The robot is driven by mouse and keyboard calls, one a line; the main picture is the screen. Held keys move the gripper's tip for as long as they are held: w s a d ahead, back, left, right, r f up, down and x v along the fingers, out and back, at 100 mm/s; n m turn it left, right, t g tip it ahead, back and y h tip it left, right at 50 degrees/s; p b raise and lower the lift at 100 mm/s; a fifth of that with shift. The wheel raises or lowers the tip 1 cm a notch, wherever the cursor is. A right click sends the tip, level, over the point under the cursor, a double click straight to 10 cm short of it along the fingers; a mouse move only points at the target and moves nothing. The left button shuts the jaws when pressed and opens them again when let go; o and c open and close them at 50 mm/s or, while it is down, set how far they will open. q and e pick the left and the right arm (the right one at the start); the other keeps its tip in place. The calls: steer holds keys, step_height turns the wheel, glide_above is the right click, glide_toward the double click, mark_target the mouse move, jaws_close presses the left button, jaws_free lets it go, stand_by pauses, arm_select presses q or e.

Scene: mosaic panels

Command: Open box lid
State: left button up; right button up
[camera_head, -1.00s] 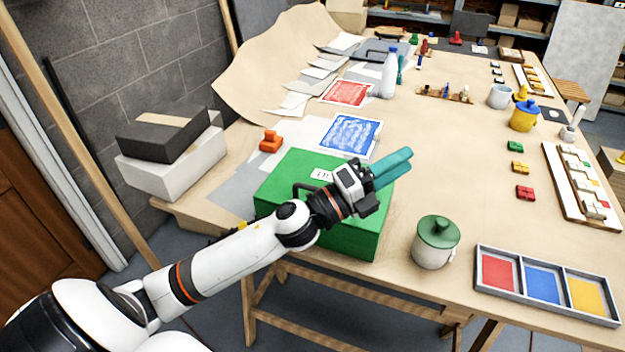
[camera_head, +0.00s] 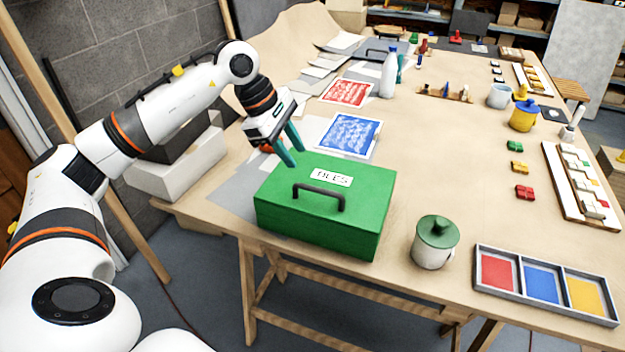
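The green box (camera_head: 330,225) stands on the near part of the table. Its lid (camera_head: 360,185) is shut and bears a white label reading "TILES" and a dark handle (camera_head: 319,195) along the near side. My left gripper (camera_head: 292,148) is behind the box's far left corner, above the table, with its two teal fingers apart and pointing down. Nothing shows between the fingers. The orange thing near it is mostly hidden behind the gripper. My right gripper is not in view.
A jar with a green lid (camera_head: 435,243) stands right of the box. A tray of red, blue and yellow sections (camera_head: 547,283) lies at the near right edge. Blue (camera_head: 349,134) and red (camera_head: 347,92) printed sheets lie behind the box. The table's middle is clear.

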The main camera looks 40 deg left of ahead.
mark_target(316, 188)
arm_select(q)
steer(key=p+x, duration=0.1)
steer(key=x, duration=0.9)
steer(key=shift+p, duration=0.4)
steer(key=shift+r, duration=0.1)
jaws_close()
